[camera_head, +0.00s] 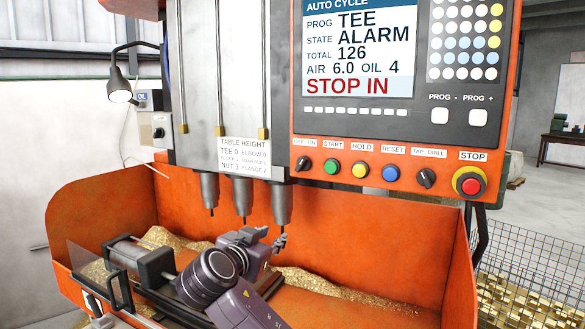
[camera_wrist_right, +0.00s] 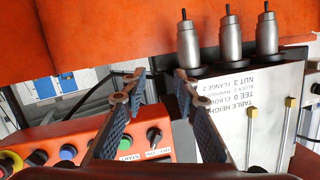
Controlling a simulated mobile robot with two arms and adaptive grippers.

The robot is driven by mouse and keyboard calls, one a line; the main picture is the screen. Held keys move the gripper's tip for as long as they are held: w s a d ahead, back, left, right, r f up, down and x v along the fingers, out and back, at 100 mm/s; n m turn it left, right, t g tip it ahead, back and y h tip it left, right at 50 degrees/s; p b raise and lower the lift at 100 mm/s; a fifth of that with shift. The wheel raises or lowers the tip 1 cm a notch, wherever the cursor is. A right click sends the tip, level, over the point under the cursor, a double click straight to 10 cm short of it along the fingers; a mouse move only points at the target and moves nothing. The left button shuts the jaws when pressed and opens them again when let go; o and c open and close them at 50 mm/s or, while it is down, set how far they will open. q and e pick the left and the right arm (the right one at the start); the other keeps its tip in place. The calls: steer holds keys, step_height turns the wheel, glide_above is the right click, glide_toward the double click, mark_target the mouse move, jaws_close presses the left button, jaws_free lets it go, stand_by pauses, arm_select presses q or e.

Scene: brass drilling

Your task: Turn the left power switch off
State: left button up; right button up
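The left power switch is a black rotary knob (camera_head: 302,164) under an "OFF ON" label, at the left end of the orange button row. It also shows in the right wrist view (camera_wrist_right: 154,135), where the picture is upside down. Its exact setting is too small to tell. My right gripper (camera_head: 280,241) is below and slightly left of the knob, under the spindles, apart from it. In the wrist view my right gripper (camera_wrist_right: 160,78) has its two fingers spread with nothing between them. My left gripper is not in view.
Three grey spindles (camera_head: 241,194) hang just above my right gripper. Green (camera_head: 331,167), yellow (camera_head: 360,170) and blue (camera_head: 390,173) buttons, a tap/drill knob (camera_head: 426,178) and a red stop button (camera_head: 470,184) continue the row. The screen (camera_head: 359,48) reads ALARM. Brass chips (camera_head: 330,285) lie in the orange tray.

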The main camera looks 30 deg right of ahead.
mark_target(299, 166)
step_height(299, 166, up, 15)
steer(key=s+d+m+h, duration=0.1)
steer(key=d+m+h, duration=0.1)
steer(key=m+h, duration=0.25)
steer(key=shift+m+g+y, duration=0.3)
steer(key=shift+m+y, duration=0.05)
steer(key=shift+y, duration=0.1)
steer(key=p+x, duration=0.4)
steer(key=x, duration=0.2)
steer(key=shift+d+r, duration=0.15)
steer(key=shift+d, duration=0.25)
steer(key=shift+w+d+p, duration=0.3)
steer(key=shift+d+p, duration=0.1)
steer(key=shift+p, duration=0.1)
steer(key=shift+w, duration=0.1)
jaws_close()
